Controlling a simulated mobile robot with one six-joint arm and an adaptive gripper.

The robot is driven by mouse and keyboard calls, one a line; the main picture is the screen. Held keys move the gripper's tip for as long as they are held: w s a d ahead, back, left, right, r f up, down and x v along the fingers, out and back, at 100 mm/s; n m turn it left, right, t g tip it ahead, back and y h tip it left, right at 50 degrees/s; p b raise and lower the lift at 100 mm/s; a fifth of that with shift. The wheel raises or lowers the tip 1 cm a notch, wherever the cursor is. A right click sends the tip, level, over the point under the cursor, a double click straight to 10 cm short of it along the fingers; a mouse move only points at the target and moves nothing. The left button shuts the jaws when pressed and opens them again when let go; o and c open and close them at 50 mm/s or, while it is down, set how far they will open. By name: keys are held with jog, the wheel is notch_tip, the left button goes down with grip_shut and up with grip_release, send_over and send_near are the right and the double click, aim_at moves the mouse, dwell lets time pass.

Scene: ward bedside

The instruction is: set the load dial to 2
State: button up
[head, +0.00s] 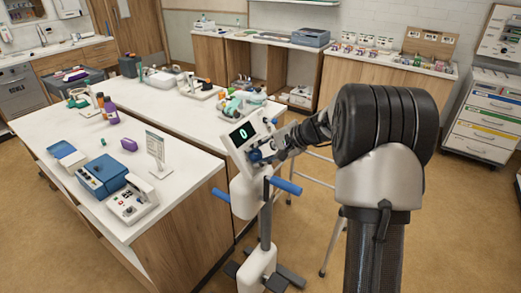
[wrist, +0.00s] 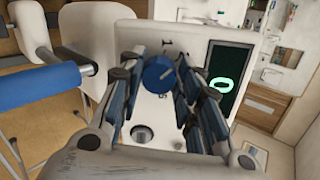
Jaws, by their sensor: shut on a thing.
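The load dial (wrist: 159,74) is a round blue knob with a pale pointer line, on the white panel (wrist: 190,45) of the pedal exerciser. In the wrist view the pointer slants toward the upper right. The dark display (wrist: 222,82) beside it reads a green 0, which also shows on the display in the head view (head: 242,133). My gripper (wrist: 160,66) has one finger on each side of the dial and is shut on it. In the head view the gripper (head: 268,153) partly covers the dial.
A blue handlebar (head: 286,186) sticks out below the panel. The white worktop (head: 95,205) to the left holds blue and white devices and a small sign (head: 155,146). A grey walking frame (head: 331,245) stands behind my arm. Open floor lies at right.

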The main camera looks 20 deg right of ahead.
jog(key=shift+m+p, duration=0.3)
jog(key=shift+m, duration=0.2)
jog(key=o, duration=1)
jog(key=shift+o, duration=0.2)
jog(key=v, duration=1.2)
jog(key=shift+s+f, duration=0.1)
